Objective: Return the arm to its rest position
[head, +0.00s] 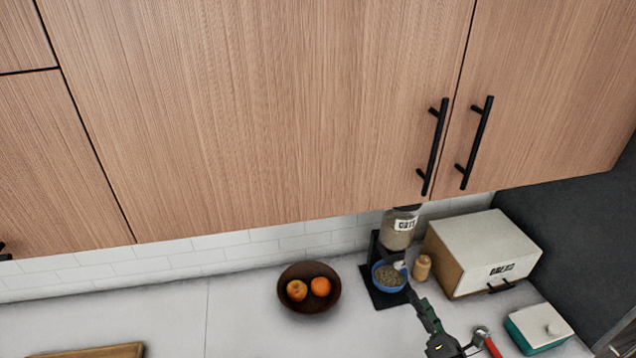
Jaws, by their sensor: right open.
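My right gripper (425,312) is at the bottom of the head view, right of centre. It is dark and open, and it points up toward the blue bowl (375,273) on the dispenser's black stand. Its tips look close to the bowl's right side in the picture; I cannot tell whether they touch it. No held object shows in it. My left gripper is not in view.
A labelled dispenser (401,226) stands above the blue bowl, which holds grain-like food. A small jar (422,268), bread box (480,240), teal-and-white dish (540,326) and brown fruit bowl (310,307) stand nearby. Wooden cabinets (260,110) overhang. The left counter (150,310) is mostly clear.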

